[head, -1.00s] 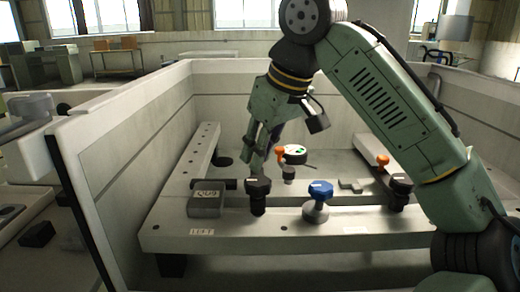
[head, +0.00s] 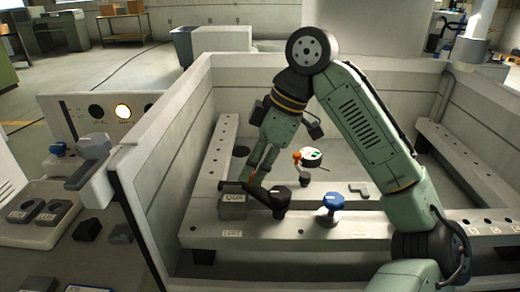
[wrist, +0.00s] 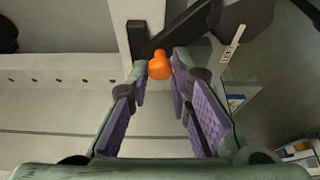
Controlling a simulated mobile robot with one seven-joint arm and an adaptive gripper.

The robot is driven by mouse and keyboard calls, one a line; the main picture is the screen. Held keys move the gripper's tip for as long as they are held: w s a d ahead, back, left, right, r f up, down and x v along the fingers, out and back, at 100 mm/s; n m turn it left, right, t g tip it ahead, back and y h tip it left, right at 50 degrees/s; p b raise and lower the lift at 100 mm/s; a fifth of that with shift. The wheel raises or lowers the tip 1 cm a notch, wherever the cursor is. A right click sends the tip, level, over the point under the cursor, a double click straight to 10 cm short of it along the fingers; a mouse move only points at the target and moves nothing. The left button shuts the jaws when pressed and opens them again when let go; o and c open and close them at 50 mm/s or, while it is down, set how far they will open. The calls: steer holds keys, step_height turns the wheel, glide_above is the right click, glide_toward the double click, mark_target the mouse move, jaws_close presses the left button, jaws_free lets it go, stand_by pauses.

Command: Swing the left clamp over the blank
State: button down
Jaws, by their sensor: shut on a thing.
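The left clamp has a black hub (head: 280,198), a dark bar (head: 258,194) and an orange knob (head: 250,177). My gripper (head: 252,168) is shut on this knob. In the wrist view the orange knob (wrist: 159,66) sits between the purple-padded fingertips, and the dark bar (wrist: 200,28) runs beyond it up to the right. In the head view the bar passes beside the top of a labelled grey block (head: 233,208); I cannot tell whether it touches. A small grey stepped piece (head: 359,191) lies on the right part of the front rail. I cannot tell which piece is the blank.
A blue-topped knob (head: 331,205) stands on the front rail (head: 290,236). A round dial (head: 313,157) with an orange part stands behind it. Tank walls (head: 160,215) enclose the rails. My arm hides the right clamp. The tank's middle has free room.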

mark_target(259, 190)
steer(key=s+a+n+g, duration=0.1)
steer(key=n, duration=0.1)
steer(key=s+n, duration=0.1)
steer(key=n, duration=0.1)
steer(key=shift+a+g, duration=0.4)
steer(key=shift+s+a+n+g+h, duration=0.2)
steer(key=shift+s+n, duration=0.25)
steer(key=shift+n, duration=0.35)
steer(key=shift+s+a+n+g+h, duration=0.1)
steer(key=shift+s+n+g+h, duration=0.15)
steer(key=shift+s+n, duration=0.4)
steer(key=shift+s+a+n+g+h, duration=0.1)
steer(key=shift+s+n+g+h, duration=0.15)
steer(key=shift+n, duration=0.7)
steer(key=c, duration=1.5)
jaws_free()
steer(key=shift+o, duration=0.2)
steer(key=shift+r, duration=0.1)
steer(key=v, duration=1.1)
steer(key=shift+d+r, duration=0.2)
steer(key=shift+r, duration=0.15)
steer(key=shift+w, duration=0.1)
